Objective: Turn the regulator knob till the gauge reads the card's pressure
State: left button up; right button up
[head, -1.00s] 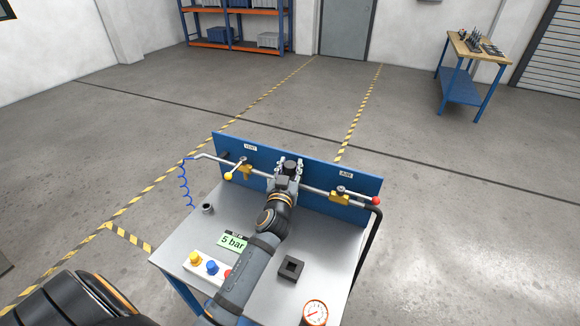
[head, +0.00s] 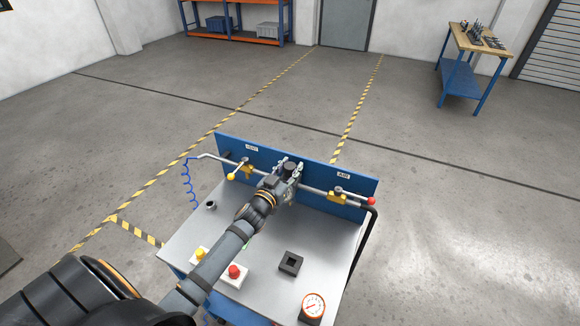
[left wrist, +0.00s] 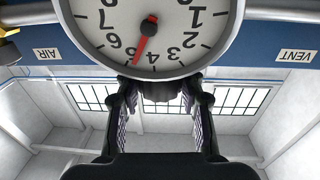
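The black regulator knob (head: 290,166) is at the middle of the pipe on the blue panel. My left gripper (head: 289,170) reaches it, with one finger on each side. In the left wrist view, the knob (left wrist: 162,88) shows between the fingers (left wrist: 160,105); whether they press on it is unclear. The card, which read 5 bar earlier, is now almost wholly hidden behind my left arm. My right gripper is out of view.
Yellow-handled (head: 232,177) and red-handled (head: 370,201) valves flank the knob. A black hose (head: 370,240) runs down the right side.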

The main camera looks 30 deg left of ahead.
pick_arm(q)
jog(key=o, duration=0.4)
jog(key=shift+c, duration=0.2)
jog(key=s, duration=1.2)
